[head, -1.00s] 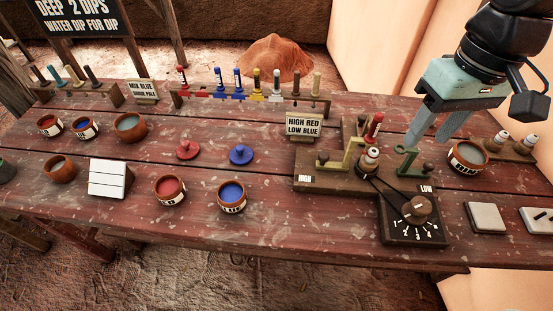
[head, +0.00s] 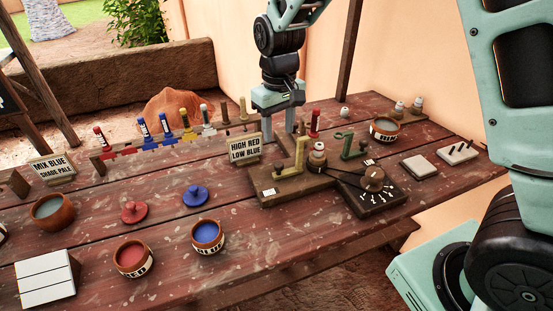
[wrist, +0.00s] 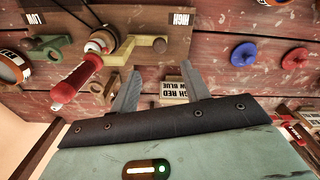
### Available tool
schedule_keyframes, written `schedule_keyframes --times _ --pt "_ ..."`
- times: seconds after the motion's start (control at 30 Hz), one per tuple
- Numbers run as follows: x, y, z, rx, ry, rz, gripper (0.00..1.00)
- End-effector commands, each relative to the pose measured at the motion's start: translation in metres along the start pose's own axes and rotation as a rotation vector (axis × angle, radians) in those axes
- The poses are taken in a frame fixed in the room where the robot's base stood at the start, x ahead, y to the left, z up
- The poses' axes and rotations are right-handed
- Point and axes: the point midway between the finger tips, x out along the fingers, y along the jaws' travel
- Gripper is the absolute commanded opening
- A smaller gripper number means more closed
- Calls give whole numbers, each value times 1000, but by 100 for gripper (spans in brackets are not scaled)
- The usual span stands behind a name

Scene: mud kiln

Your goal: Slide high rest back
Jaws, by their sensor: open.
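The high rest is a yellow forked bracket (head: 299,156) at the HIGH end of a dark wooden board (head: 290,188). In the wrist view, the yellow rest (wrist: 125,48) ends in a round knob near my fingertips. My gripper (head: 290,128) hangs pointing down behind the yellow rest, with its fingers apart and nothing between them. In the wrist view, my gripper (wrist: 160,72) has the knob just beyond the gap between its fingertips. Contact cannot be told. The green low rest (head: 354,147) stands farther right on the board.
A red-handled tool (head: 314,122) stands upright close to the right of my gripper. The HIGH RED LOW BLUE sign (head: 246,149) is close on the left. A dial (head: 374,180) is at the board's front right. A bowl (head: 385,130) stands behind it.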

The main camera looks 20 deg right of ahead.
Motion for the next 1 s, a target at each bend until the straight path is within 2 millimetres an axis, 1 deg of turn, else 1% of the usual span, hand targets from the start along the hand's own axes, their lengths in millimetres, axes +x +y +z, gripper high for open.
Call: schedule_keyframes --times 0.03,0.1,0.3,0.4,0.5,0.7,0.93,0.97,1.0 --pt "12 0 1 0 -5 0 46" --pt "27 0 1 0 -5 0 46" --pt "66 0 1 0 -5 0 46" --pt "82 0 1 0 -4 0 46" --pt "93 0 1 0 -3 -1 46" --pt "103 0 0 -1 0 0 46" --pt "103 0 0 0 0 0 46" --pt "103 0 0 0 0 0 44" --pt "103 0 0 0 0 0 32"
